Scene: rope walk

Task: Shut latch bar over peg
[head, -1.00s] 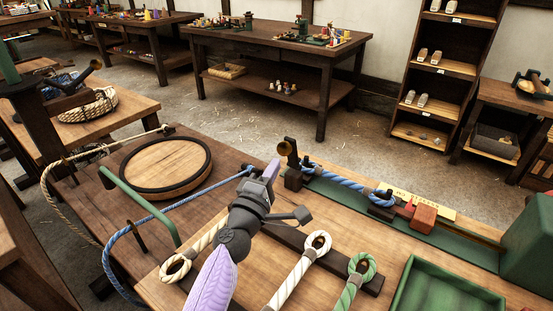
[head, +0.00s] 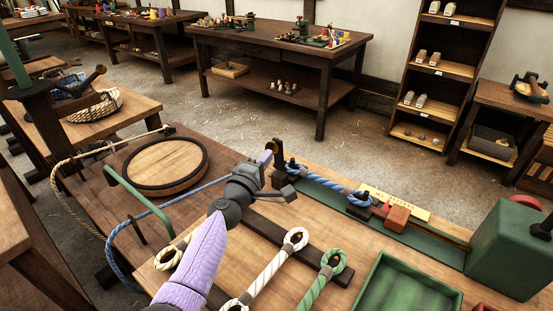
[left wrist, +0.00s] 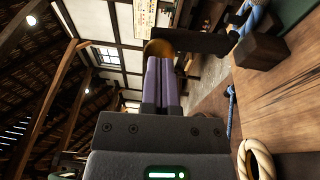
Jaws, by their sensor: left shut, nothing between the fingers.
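The dark latch bar (head: 278,157) stands raised, with a round brass knob (head: 271,146) at its top, at the left end of the green rope bed. The blue rope's looped end (head: 291,165) is beside its foot; the peg there cannot be made out clearly. My left gripper (head: 265,158) is shut and empty, its lavender fingertips right by the bar's knob end. In the left wrist view the fingers (left wrist: 161,75) point at the knob (left wrist: 158,48), and the dark bar (left wrist: 200,41) runs right from it. Contact cannot be told. My right gripper is not in view.
A yellow label plate (head: 395,202) and red block (head: 397,218) are on the green bed (head: 420,240), left of a large green box (head: 515,250). White and green rope loops and a green tray (head: 405,290) lie nearer. A round wooden lid (head: 167,166) is at left.

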